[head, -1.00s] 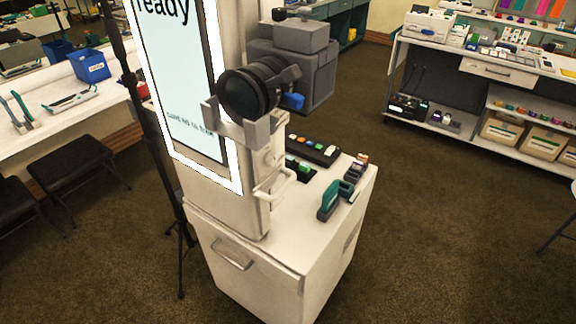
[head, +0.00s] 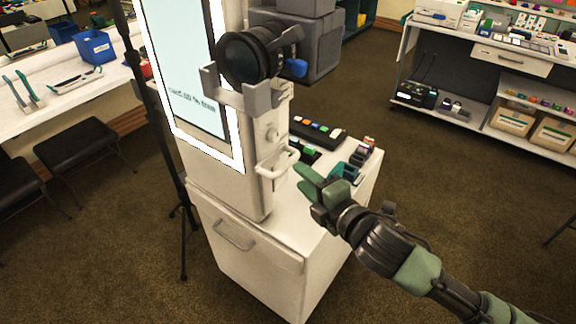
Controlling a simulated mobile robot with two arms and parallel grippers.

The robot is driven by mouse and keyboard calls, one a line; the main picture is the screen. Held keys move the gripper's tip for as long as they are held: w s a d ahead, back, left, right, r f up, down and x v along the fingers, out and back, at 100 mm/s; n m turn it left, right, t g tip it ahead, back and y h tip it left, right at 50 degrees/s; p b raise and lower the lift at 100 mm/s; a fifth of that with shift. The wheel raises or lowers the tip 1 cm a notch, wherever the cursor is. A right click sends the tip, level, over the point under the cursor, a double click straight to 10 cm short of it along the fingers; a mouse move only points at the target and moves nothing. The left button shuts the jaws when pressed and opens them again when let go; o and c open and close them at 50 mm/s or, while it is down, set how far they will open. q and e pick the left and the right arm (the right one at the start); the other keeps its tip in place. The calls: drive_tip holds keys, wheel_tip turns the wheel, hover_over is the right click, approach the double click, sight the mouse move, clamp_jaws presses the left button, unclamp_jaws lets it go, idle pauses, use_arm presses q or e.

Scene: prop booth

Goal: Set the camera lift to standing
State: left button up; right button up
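The camera lift is a pale column (head: 232,182) on a white cabinet, with a framed screen on its left face. A black camera lens (head: 243,57) sits in a grey bracket (head: 243,98) on the column's right side. Below it, a pale lift handle (head: 278,163) sticks out from the column. My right gripper (head: 298,176) comes in from the lower right, its green fingers apart and empty. It appears just right of and below the handle, with no visible grip on it. My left gripper is not in view.
The white cabinet (head: 262,262) carries a button panel (head: 318,131) and small items, partly hidden behind my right gripper. A black light stand (head: 150,110) stands close on the left. A white table (head: 40,125) and stools are further left, shelves (head: 480,98) at right.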

sight(287, 162)
drive_tip(key=p+x, duration=0.1)
drive_tip(key=x, duration=0.6)
drive_tip(key=shift+w+a, duration=0.15)
drive_tip(key=shift+w, duration=0.1)
clamp_jaws()
drive_tip(key=shift+f, duration=0.1)
idle(1.0)
